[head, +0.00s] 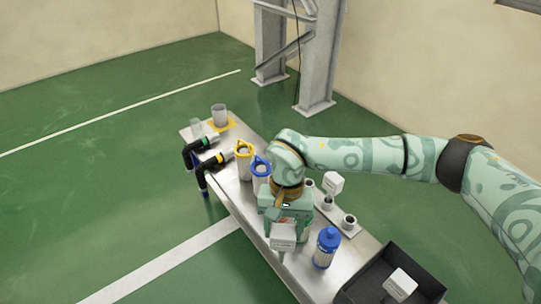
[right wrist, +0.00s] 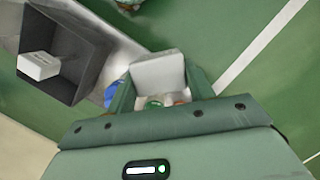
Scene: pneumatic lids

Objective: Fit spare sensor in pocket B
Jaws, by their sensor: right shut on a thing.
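My right gripper (head: 284,224) is shut on a white boxy sensor (head: 283,238) and holds it over the bench, its short stem pointing down. In the right wrist view the held sensor (right wrist: 157,72) sits between the two green fingers. A grey plate on the bench carries dark-mouthed round pockets; the front one (head: 349,221) looks empty. Another white sensor (head: 333,182) stands upright at the middle pocket (head: 328,202). A third white sensor (head: 400,283) lies in the black bin. I cannot read any pocket letters. My left gripper is out of view.
The black bin (head: 358,286) is at the bench's near end. A blue-capped clear canister (head: 327,248) stands close right of the held sensor.

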